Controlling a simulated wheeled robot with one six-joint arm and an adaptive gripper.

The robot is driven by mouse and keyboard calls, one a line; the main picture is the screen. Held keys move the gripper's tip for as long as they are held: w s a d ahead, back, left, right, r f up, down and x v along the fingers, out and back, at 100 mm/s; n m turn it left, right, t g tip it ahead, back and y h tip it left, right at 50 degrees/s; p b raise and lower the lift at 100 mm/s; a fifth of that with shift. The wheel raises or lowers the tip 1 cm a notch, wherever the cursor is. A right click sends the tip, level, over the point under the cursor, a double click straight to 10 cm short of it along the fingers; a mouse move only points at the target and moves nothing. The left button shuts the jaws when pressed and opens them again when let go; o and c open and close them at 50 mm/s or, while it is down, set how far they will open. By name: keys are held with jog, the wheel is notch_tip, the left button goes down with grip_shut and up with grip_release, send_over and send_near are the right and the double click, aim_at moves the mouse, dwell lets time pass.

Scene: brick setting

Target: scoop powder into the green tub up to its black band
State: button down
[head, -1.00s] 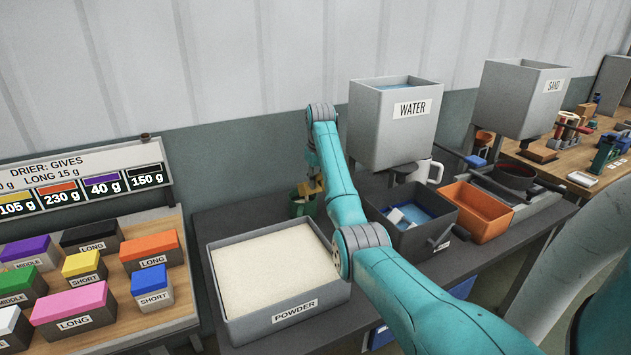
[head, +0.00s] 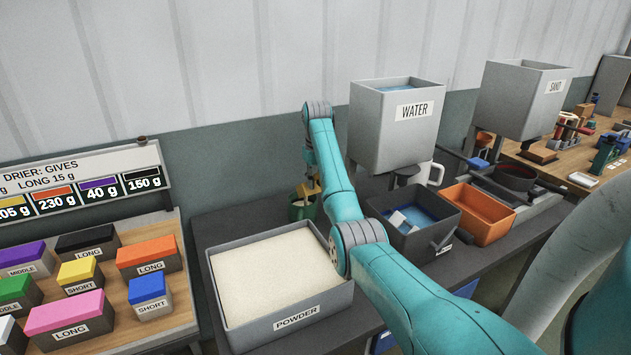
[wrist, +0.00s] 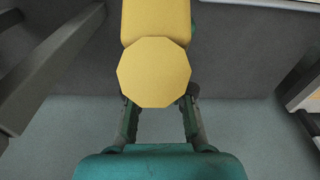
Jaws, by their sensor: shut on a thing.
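My gripper (wrist: 158,103) is shut on a yellow tool, likely the scoop (wrist: 153,72), whose flat many-sided end faces the wrist camera. In the head view the yellow tool (head: 308,187) shows just above the green tub (head: 302,210), behind my forearm. The tub stands on the dark bench behind the powder tray. Its black band and fill level cannot be made out. The grey powder tray (head: 297,319) holds pale powder (head: 268,270) with a nearly level surface. Whether the tool holds powder is hidden.
A grey water tank (head: 385,135) hangs right of my arm, with a white mug (head: 436,173) beneath. A dark bin (head: 410,240) with blue contents and an orange bin (head: 480,215) stand right. Labelled colour blocks (head: 65,312) lie left. A sand hopper (head: 515,105) is farther right.

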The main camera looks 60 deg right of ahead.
notch_tip(320, 180, up, 2)
jog(key=t+h, duration=0.2)
jog(key=t, duration=0.1)
jog(key=t+h, duration=0.1)
jog(key=t, duration=0.1)
jog(key=shift+s+r, duration=0.1)
jog(key=shift+r, duration=0.15)
jog(key=shift+r+t, duration=0.25)
jog(key=shift+t, duration=0.15)
jog(key=shift+r+t+h, duration=0.3)
jog(key=shift+r+h, duration=0.1)
jog(key=shift+r, duration=0.6)
